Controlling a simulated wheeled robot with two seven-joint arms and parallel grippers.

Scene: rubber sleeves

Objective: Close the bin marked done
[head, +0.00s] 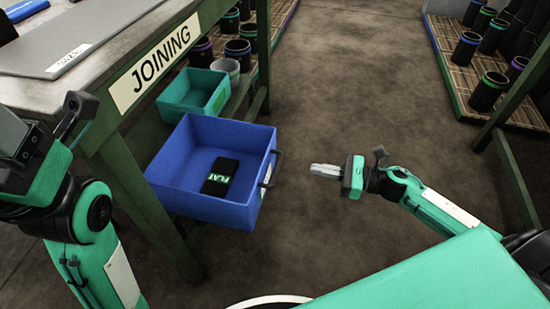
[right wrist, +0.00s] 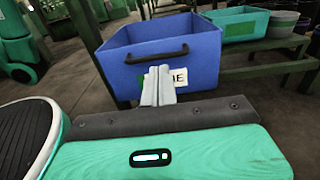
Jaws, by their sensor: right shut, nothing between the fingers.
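The blue bin (head: 172,200) stands out from under the bench marked JOINING, open at the top. A black piece marked FLAT lies inside (head: 219,178). The bin has a dark handle, seen in the right wrist view (right wrist: 157,56). Below the handle is a white label ending in "NE"; my fingers hide its first letters. My right gripper (head: 314,169) is shut and empty, to the right of the bin and apart from it in the head view. My left gripper is at the left edge (head: 22,165); its fingers cannot be made out.
A green bin (head: 190,110) and a grey pot (head: 226,72) sit on the low shelf behind the blue bin. The bench (head: 110,170) and its leg stand on the left. A rack (head: 480,95) of dark sleeves is at the upper right. The floor between is clear.

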